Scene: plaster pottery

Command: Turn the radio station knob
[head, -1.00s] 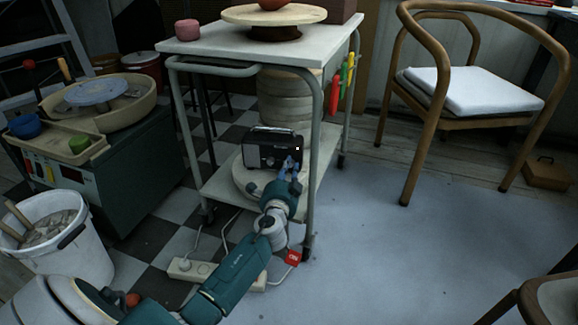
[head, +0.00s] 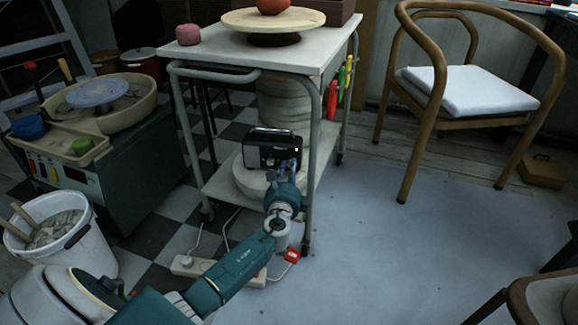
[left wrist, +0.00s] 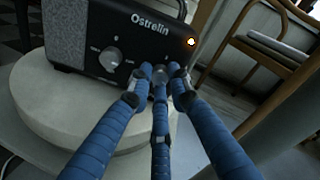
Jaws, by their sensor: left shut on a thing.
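The black and silver radio (head: 258,156) stands on a round pale slab (head: 247,181) on the cart's lower shelf. In the left wrist view the radio (left wrist: 140,22) shows a speaker at left, the name "Ostrelin", a lit orange lamp (left wrist: 191,42) and a free knob (left wrist: 110,58). A second, right-hand knob (left wrist: 159,74) sits between the fingertips of my left gripper (left wrist: 160,80), mostly hidden by them. My left gripper (head: 288,168) is shut on this knob at the radio's front right. My right gripper is not in view.
The cart's upright post (head: 312,170) stands just right of my left arm. A power strip (head: 205,268) and cables lie on the floor below. A white bucket (head: 75,255) and a pottery wheel (head: 97,93) are at left.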

